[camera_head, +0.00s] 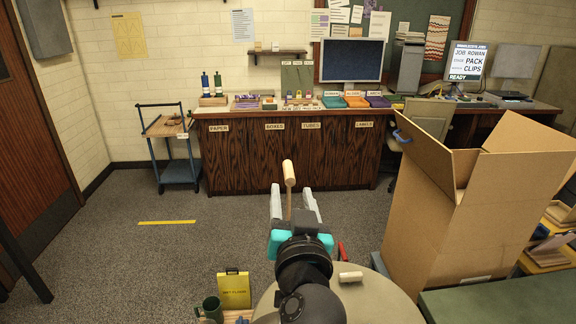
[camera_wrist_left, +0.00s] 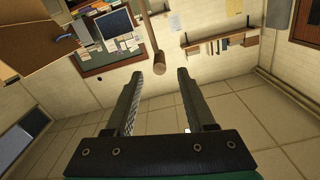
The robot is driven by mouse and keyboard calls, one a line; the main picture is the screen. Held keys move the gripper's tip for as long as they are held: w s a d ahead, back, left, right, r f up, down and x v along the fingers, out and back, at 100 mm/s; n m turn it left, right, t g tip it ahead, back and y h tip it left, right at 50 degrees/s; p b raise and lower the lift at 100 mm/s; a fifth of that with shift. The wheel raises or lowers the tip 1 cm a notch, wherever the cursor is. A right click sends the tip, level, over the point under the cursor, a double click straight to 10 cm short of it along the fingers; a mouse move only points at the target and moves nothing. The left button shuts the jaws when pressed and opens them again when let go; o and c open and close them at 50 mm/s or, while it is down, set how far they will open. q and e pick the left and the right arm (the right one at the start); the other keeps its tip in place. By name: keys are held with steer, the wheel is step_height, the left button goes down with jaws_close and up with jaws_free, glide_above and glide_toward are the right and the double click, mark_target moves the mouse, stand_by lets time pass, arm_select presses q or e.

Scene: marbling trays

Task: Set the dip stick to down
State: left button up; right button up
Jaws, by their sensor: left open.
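The dip stick (camera_head: 289,174) is a thin pale wooden rod with a thicker wooden cylinder at its top end. In the head view it stands close to upright, its lower part hidden behind my left gripper. My left gripper (camera_head: 292,192) is open, its two grey fingers on either side of the rod, not closed on it. In the left wrist view, the dip stick's thick end (camera_wrist_left: 160,61) shows just beyond and between the open fingertips (camera_wrist_left: 160,73), apart from both. My right gripper is not in view.
A large open cardboard box (camera_head: 440,220) stands close on the right. A wooden cabinet (camera_head: 290,160) and a small blue cart (camera_head: 180,172) stand at the back. The floor at left is clear.

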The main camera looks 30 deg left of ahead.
mark_target(288, 170)
arm_select(q)
steer(key=p+x, duration=0.1)
steer(key=x, duration=0.8)
steer(key=shift+w+a+p, duration=0.2)
steer(key=shift+w+p, duration=0.05)
steer(key=shift+p, duration=0.1)
jaws_close()
stand_by(0.9)
